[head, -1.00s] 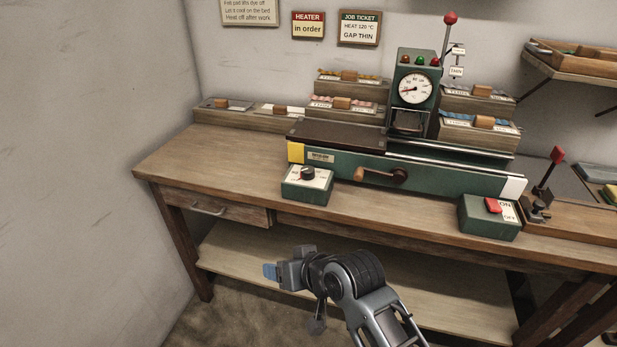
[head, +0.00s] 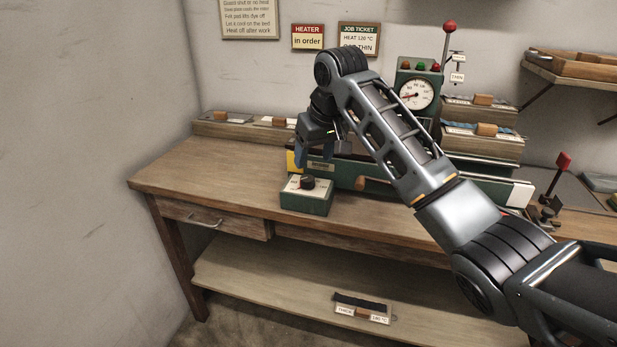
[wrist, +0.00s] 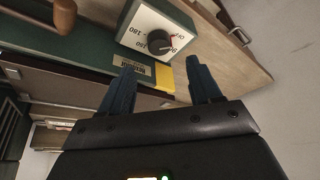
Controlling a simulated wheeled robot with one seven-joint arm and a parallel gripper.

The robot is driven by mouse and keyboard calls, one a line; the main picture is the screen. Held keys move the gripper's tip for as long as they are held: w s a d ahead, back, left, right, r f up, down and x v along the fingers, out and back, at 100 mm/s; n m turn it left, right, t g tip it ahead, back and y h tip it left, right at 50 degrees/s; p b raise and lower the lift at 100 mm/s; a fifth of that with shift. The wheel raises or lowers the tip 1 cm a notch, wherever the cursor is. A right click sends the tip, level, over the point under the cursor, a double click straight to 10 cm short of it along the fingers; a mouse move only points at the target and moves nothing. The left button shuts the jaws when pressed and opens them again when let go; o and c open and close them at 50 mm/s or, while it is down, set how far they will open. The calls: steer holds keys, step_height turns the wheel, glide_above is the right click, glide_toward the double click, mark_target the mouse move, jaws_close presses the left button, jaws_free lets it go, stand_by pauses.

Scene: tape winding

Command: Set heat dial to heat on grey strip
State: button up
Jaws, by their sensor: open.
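The heat dial is a black knob (head: 308,183) on the white face of a green box (head: 305,203) at the bench's front left. In the wrist view the knob (wrist: 158,42) has a red mark turned toward the OFF lettering; a 180 label shows on the face. A dark grey strip (head: 358,301) lies on the lower shelf with cards reading about THICK and 180 °C, small and partly blurred. My gripper (head: 313,157) is open and empty, just behind and above the dial, apart from it. In the wrist view its blue fingers (wrist: 160,70) point toward the knob.
The green machine (head: 420,175) stands behind the dial, with its crank handle (head: 372,184) to the right. Several strips sit on wooden racks (head: 235,128) at the back. The bench's left part (head: 190,170) is clear.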

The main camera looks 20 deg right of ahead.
mark_target(308, 178)
steer(key=shift+x, duration=3.8)
steer(key=shift+c, duration=0.4)
steer(key=c, duration=0.9)
